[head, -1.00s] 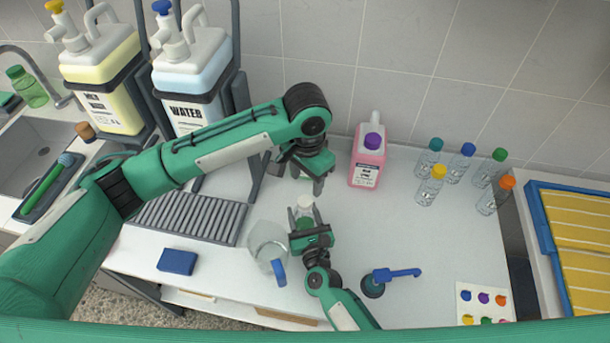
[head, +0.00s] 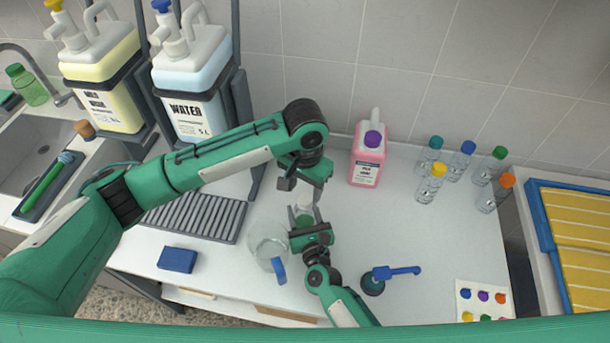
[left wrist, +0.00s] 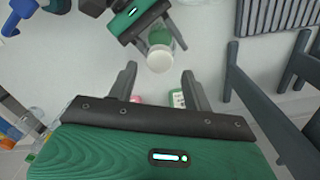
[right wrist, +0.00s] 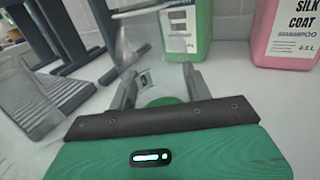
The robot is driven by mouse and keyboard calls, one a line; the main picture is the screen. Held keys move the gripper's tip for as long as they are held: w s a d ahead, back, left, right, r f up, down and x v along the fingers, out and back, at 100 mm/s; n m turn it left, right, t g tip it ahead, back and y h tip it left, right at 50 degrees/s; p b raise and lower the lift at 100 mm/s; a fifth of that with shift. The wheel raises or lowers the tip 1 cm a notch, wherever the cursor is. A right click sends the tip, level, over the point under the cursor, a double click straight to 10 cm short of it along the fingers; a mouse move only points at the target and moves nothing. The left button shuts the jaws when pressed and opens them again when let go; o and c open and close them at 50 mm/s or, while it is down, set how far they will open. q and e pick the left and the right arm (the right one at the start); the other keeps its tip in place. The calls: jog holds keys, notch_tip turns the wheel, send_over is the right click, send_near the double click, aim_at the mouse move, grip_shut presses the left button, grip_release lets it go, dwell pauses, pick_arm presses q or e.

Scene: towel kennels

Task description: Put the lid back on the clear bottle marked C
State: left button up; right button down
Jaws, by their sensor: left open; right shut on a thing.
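My right gripper (head: 308,232) is shut around the bottle's body from the front. My left gripper (head: 301,188) is open and empty, just above and behind the lid. A small dark-marked label (right wrist: 145,80) shows by the right fingers; its letter is not readable.
A clear jug (head: 268,245) with a blue handle stands close left of the bottle. A pink shampoo jug (head: 367,162) and a green one (right wrist: 190,30) stand behind. Several capped bottles (head: 432,185) are at right. A blue-handled tool (head: 374,283) lies front right.

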aim_at(305, 199)
pick_arm(q)
jog(key=shift+f, duration=2.05)
jog(key=shift+c, duration=0.2)
jog(key=c, duration=1)
jog(key=shift+o, duration=0.2)
jog(key=m, duration=0.4)
jog(key=shift+m, duration=0.4)
jog(key=o, duration=1.1)
jog(key=shift+o, duration=0.2)
notch_tip(305, 199, up, 12)
